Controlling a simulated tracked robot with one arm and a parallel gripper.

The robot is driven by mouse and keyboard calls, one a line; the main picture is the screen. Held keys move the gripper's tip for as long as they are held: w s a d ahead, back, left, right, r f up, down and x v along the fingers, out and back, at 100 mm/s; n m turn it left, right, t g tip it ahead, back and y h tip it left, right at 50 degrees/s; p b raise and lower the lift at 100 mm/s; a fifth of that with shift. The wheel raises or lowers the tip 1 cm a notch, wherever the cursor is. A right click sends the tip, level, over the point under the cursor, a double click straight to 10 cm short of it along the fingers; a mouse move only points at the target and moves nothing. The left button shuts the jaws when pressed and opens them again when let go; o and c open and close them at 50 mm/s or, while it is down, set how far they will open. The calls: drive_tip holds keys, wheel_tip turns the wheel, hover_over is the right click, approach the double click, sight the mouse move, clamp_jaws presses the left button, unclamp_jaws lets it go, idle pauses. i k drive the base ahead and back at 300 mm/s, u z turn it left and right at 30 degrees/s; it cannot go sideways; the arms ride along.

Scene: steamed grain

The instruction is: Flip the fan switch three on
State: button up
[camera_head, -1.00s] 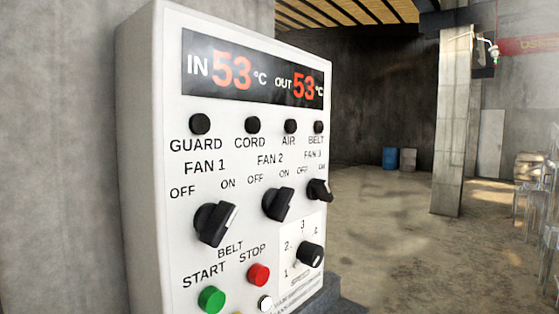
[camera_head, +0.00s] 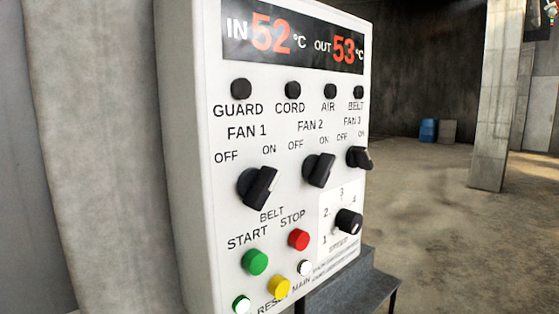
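The white control panel (camera_head: 310,190) fills the middle of the head camera view, seen at an angle. The fan 3 switch (camera_head: 359,158) is a black rotary knob near the panel's right edge, under the FAN 3 label with OFF at its left and ON at its right. Its handle slants down to the right, unlike the other two. The fan 1 switch (camera_head: 258,187) and fan 2 switch (camera_head: 319,170) have handles slanting up to the right, toward ON. My gripper is not in view.
Below are a speed selector (camera_head: 348,221), green start (camera_head: 255,262), red stop (camera_head: 299,239) and yellow (camera_head: 279,286) buttons. A grey ledge (camera_head: 350,285) stands at the panel's lower right. A concrete pillar (camera_head: 491,100) and blue barrel (camera_head: 428,130) stand beyond open floor.

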sight(356, 156)
drive_tip(key=k, duration=1.35)
drive_tip(key=z, duration=0.3)
drive_tip(key=i, duration=0.45)
drive_tip(key=z, duration=0.9)
drive_tip(key=i, duration=2.35)
drive_tip(key=u, duration=0.7)
drive_tip(key=i, duration=0.25)
drive_tip(key=u, duration=0.25)
drive_tip(key=k, duration=0.6)
